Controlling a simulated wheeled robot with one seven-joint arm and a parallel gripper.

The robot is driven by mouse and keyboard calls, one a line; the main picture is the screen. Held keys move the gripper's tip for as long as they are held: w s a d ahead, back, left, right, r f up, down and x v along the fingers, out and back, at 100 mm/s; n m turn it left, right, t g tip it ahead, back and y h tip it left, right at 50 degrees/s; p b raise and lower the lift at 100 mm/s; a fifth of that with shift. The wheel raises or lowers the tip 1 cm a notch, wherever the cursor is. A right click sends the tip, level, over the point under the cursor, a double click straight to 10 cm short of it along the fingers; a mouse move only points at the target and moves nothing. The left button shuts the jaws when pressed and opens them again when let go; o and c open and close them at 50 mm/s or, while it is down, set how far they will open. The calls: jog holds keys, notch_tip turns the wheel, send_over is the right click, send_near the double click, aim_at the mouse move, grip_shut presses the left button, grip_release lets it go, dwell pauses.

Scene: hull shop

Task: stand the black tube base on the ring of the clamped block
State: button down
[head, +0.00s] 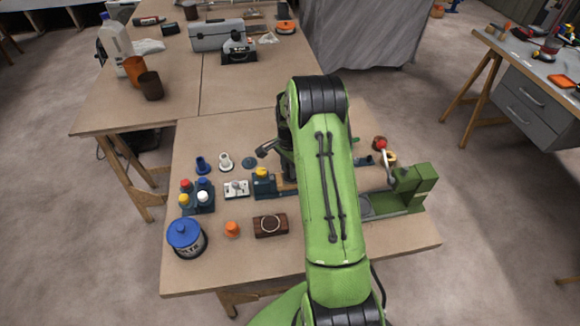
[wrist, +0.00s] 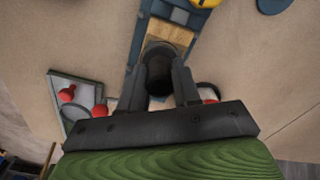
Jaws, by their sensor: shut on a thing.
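The black tube base (wrist: 159,74) is between the two fingers of my gripper (wrist: 160,88) in the wrist view. The gripper is shut on it, and its dark round end faces up the picture. Past it is a dark blue clamp (wrist: 147,32) with a pale wooden block (wrist: 168,31) in it. A dark rim shows around the tube's far end, but I cannot tell if the tube touches the block's ring.
A green press (head: 412,187) stands right of my arm.

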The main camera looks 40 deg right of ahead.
jog(key=shift+f, duration=0.4)
jog(key=c, duration=1.1)
grip_release()
notch_tip(320, 180, up, 11)
jog(key=p, duration=0.7)
